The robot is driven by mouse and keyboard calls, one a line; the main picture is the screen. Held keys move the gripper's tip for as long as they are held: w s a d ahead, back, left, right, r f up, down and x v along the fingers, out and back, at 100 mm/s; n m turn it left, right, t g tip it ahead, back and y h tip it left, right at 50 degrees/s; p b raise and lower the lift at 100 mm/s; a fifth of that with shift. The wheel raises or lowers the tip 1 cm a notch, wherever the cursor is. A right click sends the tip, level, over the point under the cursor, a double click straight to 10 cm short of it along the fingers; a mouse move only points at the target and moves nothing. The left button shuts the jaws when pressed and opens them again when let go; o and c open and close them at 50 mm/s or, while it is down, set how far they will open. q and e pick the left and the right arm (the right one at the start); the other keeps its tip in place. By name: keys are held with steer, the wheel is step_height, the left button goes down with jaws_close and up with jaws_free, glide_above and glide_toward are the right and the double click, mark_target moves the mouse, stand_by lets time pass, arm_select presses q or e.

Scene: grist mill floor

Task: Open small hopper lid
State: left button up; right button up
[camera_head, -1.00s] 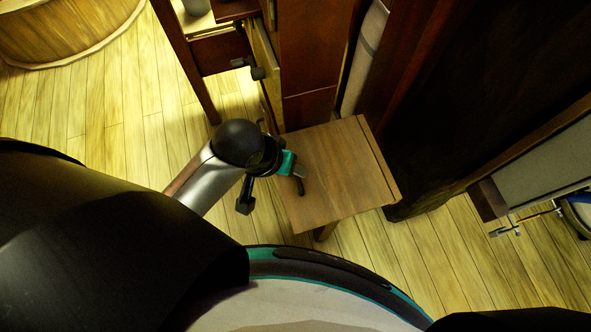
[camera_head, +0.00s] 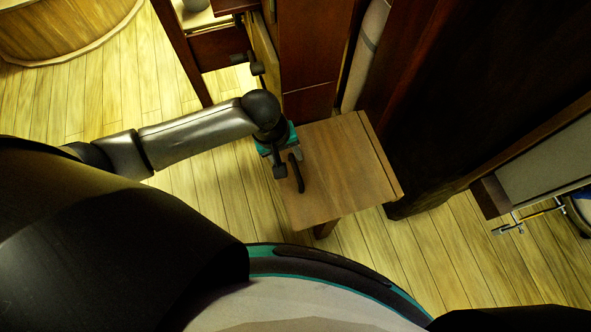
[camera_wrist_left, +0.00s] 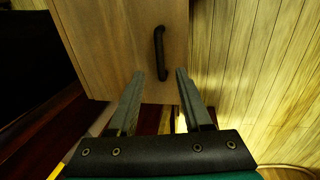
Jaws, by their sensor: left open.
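The small hopper lid (camera_head: 340,165) is a flat, light-brown wooden panel lying shut, with a narrow strip along its right side. A dark curved handle (camera_head: 296,172) stands near its left edge. My left gripper (camera_head: 283,160) is at that left edge, beside the handle. In the left wrist view, the open fingers (camera_wrist_left: 160,74) point at the lid (camera_wrist_left: 115,45). The near end of the handle (camera_wrist_left: 159,50) shows between the fingertips. I cannot tell whether they touch it. My right gripper is out of view.
A dark red-brown wooden cabinet (camera_head: 308,55) stands behind the lid, with a dark post (camera_head: 430,110) to its right. A round wooden tub (camera_head: 65,25) is at the top left. Plank floor (camera_head: 110,100) is clear at left. A beam with metal fittings (camera_head: 530,215) is at right.

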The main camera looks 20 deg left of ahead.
mark_target(297, 173)
arm_select(q)
steer(key=f+b, duration=0.1)
steer(key=f, duration=0.2)
steer(key=d+f+b, duration=0.1)
steer(key=f, duration=0.2)
steer(key=w+f+b, duration=0.1)
steer(key=f, duration=0.2)
steer(key=shift+w+d+f, duration=0.1)
steer(key=shift+d+f, duration=0.25)
steer(key=shift+f, duration=0.05)
jaws_close()
stand_by(0.9)
